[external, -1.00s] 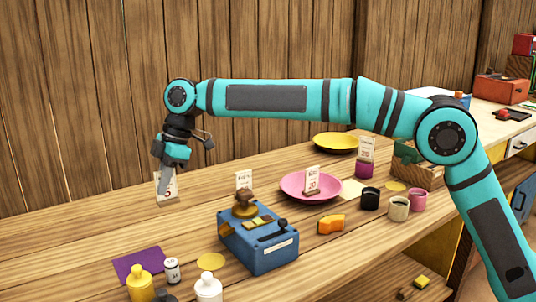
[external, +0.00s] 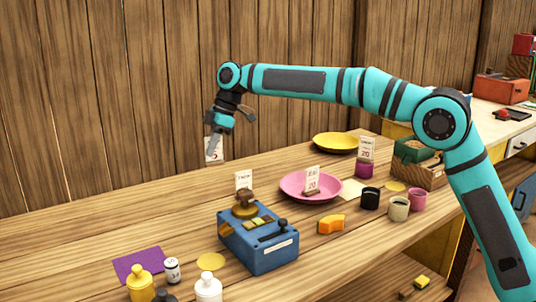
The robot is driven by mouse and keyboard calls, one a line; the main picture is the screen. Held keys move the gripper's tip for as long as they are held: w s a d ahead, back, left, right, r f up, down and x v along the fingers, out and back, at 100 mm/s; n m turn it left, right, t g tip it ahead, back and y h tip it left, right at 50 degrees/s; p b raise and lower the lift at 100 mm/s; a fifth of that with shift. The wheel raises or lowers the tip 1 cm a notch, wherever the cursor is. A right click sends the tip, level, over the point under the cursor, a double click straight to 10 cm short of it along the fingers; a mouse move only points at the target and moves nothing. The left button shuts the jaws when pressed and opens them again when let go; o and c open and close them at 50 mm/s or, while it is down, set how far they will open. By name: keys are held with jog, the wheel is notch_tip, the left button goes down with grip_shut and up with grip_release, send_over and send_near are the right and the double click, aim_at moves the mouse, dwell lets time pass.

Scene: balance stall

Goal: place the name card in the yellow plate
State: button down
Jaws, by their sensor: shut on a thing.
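My gripper (external: 213,143) is shut on a white name card (external: 214,151) with dark and red print. It holds the card in the air above the back of the counter, clear of the surface. The yellow plate (external: 337,143) lies flat at the back of the counter, well to the right of my gripper. The plate looks empty. Part of the card is hidden behind the finger.
A pink plate (external: 296,190) holds another card (external: 312,181). A blue balance device (external: 257,243) stands in front of it, with a card behind. A card stands on a purple block (external: 364,170). Cups (external: 398,208) stand at right.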

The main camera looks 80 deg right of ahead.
jog(key=s+d+m, duration=0.1)
jog(key=s+d, duration=0.4)
jog(key=d, duration=0.4)
jog(key=s+d+r+m+h, duration=0.1)
jog(key=s+d, duration=0.3)
jog(key=d, duration=0.5)
jog(key=s+d+m, duration=0.1)
jog(key=s+d, duration=0.4)
jog(key=d, duration=0.5)
jog(key=s+d+m+h, duration=0.1)
jog(key=s+d+m, duration=0.2)
jog(key=s+d, duration=1.75)
jog(key=shift+t, duration=0.3)
jog(key=shift+s+a+f, duration=0.1)
jog(key=shift+f, duration=1.6)
jog(key=shift+s+a+f, duration=0.1)
jog(key=shift+s+f, duration=0.05)
jog(key=shift+f, duration=1.5)
jog(key=shift+s+a+f, duration=0.1)
jog(key=shift+f, duration=1.6)
jog(key=c, duration=1.5)
grip_release()
